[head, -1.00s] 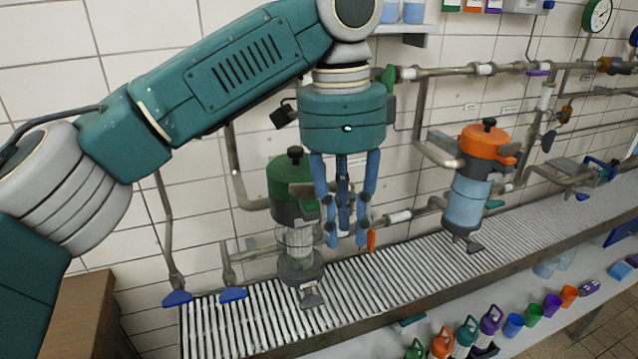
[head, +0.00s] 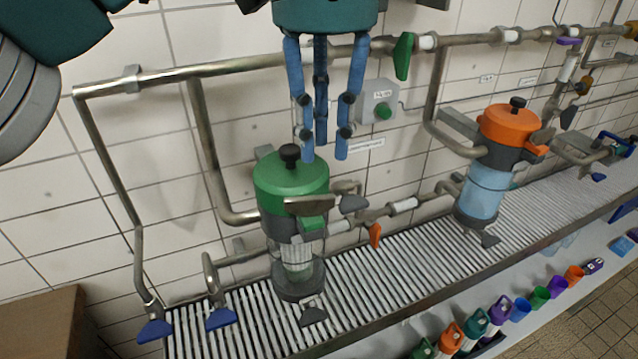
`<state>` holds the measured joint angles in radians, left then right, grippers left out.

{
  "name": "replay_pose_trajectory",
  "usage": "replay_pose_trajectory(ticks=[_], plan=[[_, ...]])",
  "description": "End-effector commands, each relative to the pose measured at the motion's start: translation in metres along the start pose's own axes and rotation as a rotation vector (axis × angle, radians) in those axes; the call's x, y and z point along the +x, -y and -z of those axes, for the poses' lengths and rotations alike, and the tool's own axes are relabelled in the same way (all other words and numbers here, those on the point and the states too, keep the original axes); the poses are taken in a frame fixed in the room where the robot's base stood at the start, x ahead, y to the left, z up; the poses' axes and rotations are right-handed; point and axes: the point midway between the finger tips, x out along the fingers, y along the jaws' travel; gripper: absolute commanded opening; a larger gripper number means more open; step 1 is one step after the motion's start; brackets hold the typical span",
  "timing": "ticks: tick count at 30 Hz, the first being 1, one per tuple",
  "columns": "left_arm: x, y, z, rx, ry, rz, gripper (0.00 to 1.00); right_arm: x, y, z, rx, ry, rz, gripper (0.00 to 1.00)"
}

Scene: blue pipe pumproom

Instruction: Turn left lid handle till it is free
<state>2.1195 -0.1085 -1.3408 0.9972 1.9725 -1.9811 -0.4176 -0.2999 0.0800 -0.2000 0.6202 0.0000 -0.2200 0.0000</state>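The left vessel has a green lid (head: 290,180) with a black knob (head: 289,155) on top. A grey bar handle (head: 308,205) with a green end (head: 313,223) shows at the lid's front right. Below it are a dark collar and a clear body (head: 297,252). My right gripper is not in view.
A vessel with an orange lid (head: 510,125) stands to the right. The slatted shelf (head: 400,275) below is mostly bare. Cups and jugs sit underneath.

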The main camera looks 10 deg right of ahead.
Motion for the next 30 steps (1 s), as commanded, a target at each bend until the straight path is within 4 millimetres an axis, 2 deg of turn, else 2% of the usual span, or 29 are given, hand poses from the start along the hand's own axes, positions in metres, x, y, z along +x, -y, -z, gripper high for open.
replay_pose_trajectory(ticks=[9,15,21,28,29,30], plan=[[0.059,0.0,-0.001,0.0,0.002,-0.001,0.23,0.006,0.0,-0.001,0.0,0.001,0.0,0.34],[0.088,0.0,-0.001,0.0,0.001,-0.001,0.23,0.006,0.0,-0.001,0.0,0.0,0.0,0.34],[0.1,0.0,0.0,0.0,-0.001,-0.001,0.23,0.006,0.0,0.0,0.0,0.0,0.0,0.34],[0.1,0.0,0.0,-0.001,-0.001,-0.001,0.23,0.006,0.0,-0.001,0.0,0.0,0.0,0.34],[0.1,0.0,0.0,0.0,-0.001,-0.001,0.21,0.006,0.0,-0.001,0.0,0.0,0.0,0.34],[0.1,0.0,0.0,-0.001,-0.001,-0.001,0.14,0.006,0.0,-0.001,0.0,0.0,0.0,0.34]])
